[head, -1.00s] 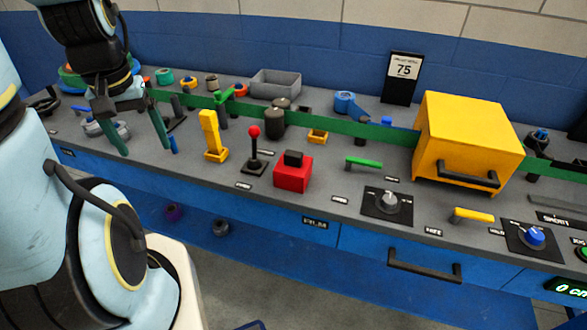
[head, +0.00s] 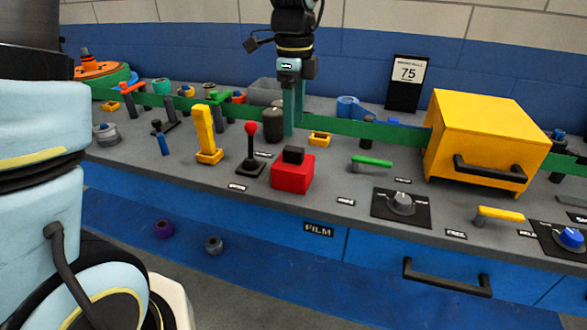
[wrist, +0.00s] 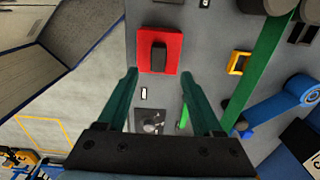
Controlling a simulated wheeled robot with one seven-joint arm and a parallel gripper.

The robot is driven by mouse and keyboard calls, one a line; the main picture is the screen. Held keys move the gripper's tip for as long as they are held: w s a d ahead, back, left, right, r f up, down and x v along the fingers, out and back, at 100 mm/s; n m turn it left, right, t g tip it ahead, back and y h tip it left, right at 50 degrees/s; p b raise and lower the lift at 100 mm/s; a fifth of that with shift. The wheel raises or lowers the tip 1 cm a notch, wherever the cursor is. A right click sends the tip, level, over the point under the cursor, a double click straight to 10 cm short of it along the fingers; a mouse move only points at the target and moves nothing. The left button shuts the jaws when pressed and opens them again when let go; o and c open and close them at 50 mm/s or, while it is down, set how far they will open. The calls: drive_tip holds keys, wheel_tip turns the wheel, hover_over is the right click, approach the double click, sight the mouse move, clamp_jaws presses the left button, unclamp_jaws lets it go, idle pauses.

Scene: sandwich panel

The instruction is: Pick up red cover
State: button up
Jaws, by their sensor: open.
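The red cover (head: 293,179) is a red block with a black knob (head: 293,155) on top. It sits on the grey bench near its front edge, right of a red-topped joystick (head: 250,155). My gripper (head: 293,118) points down above the bench, with its green fingers open and empty. In the head view the fingertips appear just above and behind the cover. In the wrist view the red cover (wrist: 176,50) lies beyond the spread fingertips (wrist: 159,84), centred between them and apart from both. Its knob shows clearly.
A yellow upright lever (head: 204,135) stands to the left, and a dark cylinder (head: 273,125) stands behind the cover. A green handle (head: 372,162), a dial panel (head: 400,205) and a yellow box (head: 480,135) are to the right. A green strip (head: 350,129) runs along behind.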

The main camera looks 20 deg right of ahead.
sight(293, 148)
drive_tip(key=shift+s+a+f+p, duration=0.1)
drive_tip(key=shift+f+p, duration=0.3)
drive_tip(key=shift+f, duration=1.6)
drive_tip(key=shift+a+f+p, duration=0.1)
drive_tip(key=shift+f+p, duration=0.25)
drive_tip(key=shift+f, duration=1.6)
clamp_jaws()
